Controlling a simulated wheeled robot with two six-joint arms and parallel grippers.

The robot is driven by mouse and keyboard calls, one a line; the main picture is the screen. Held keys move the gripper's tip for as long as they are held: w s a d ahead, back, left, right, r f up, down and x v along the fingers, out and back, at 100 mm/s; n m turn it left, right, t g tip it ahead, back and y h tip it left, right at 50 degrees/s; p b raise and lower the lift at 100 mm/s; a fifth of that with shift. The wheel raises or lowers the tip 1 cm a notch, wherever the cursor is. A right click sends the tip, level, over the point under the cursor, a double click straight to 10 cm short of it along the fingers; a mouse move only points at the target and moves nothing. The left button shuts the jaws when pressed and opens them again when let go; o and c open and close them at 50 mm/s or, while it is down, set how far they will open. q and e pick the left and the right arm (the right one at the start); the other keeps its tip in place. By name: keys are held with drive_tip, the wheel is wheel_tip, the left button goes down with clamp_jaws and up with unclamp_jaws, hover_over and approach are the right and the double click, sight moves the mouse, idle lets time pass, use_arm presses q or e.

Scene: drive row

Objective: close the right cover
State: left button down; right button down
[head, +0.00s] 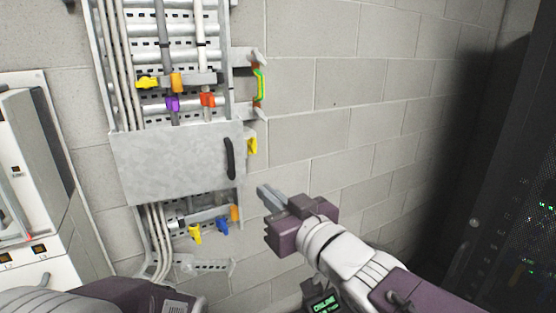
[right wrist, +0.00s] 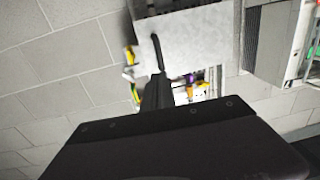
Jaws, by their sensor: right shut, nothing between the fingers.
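A flat grey cover (head: 170,165) with a black handle (head: 230,159) near its right edge spans the middle of the cable rack on the wall. I cannot tell whether it sits fully against the rack. My right gripper (head: 267,194) is shut and empty, below and to the right of the handle, and appears apart from it. In the right wrist view the cover (right wrist: 195,32) and its handle (right wrist: 158,52) show beyond the dark fingers (right wrist: 157,92). My left gripper is not in view.
Coloured clips, such as a yellow one (head: 252,143) and a blue one (head: 222,226), sit around the cover. A white cabinet (head: 80,220) stands at left and a dark rack (head: 510,200) at right. The block wall (head: 350,110) between is bare.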

drive_tip(key=p, duration=0.1)
approach(232, 164)
drive_tip(key=x, duration=0.5)
drive_tip(key=shift+w+a+r, duration=0.15)
drive_tip(key=shift+w+a, duration=0.4)
drive_tip(key=shift+w, duration=0.2)
